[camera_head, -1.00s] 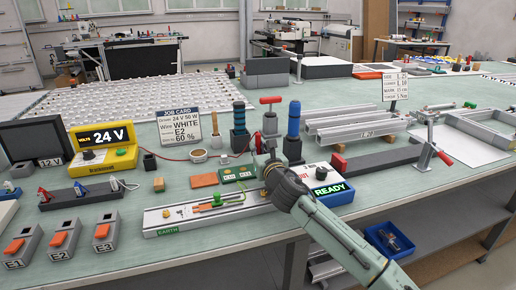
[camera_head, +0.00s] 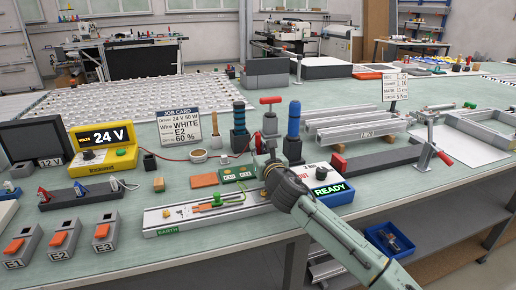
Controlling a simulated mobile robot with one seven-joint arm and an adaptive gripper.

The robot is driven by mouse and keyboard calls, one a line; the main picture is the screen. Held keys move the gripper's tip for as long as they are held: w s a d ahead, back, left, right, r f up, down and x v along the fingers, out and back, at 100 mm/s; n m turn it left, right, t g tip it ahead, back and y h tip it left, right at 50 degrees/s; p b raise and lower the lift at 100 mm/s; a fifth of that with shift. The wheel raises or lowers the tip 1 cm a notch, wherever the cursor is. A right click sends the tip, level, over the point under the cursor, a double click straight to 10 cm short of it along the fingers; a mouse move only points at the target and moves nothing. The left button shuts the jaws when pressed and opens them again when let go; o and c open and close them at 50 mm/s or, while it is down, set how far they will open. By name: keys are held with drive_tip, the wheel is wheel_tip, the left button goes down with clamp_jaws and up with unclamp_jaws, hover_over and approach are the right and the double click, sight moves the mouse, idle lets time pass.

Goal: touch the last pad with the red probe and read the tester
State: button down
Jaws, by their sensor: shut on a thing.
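My gripper (camera_head: 270,157) is above the work table, mostly hidden behind my own wrist. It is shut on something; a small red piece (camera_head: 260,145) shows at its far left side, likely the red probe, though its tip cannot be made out. A white box with a blue base (camera_head: 340,195) has a display (camera_head: 329,189) reading READY in green; it stands just right of my wrist and is partly covered by it. A green board (camera_head: 238,174) with small marked pads lies left of the gripper. A long pale strip (camera_head: 185,213) marked EARTH carries a yellow spot, copper pieces and a green part.
A yellow meter (camera_head: 104,147) reads 24 V. A job card (camera_head: 180,127) stands behind a red wire (camera_head: 172,158). Blue-handled (camera_head: 293,120) and red-handled (camera_head: 270,100) tools stand behind my gripper. An orange plate (camera_head: 204,180) lies left of the board. Aluminium profiles (camera_head: 350,125) lie right.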

sight(258, 133)
drive_tip(key=shift+f, duration=0.2)
idle(0.3)
drive_tip(key=shift+r+p, duration=2.25)
drive_tip(key=shift+r, duration=0.85)
drive_tip(key=shift+w, duration=0.1)
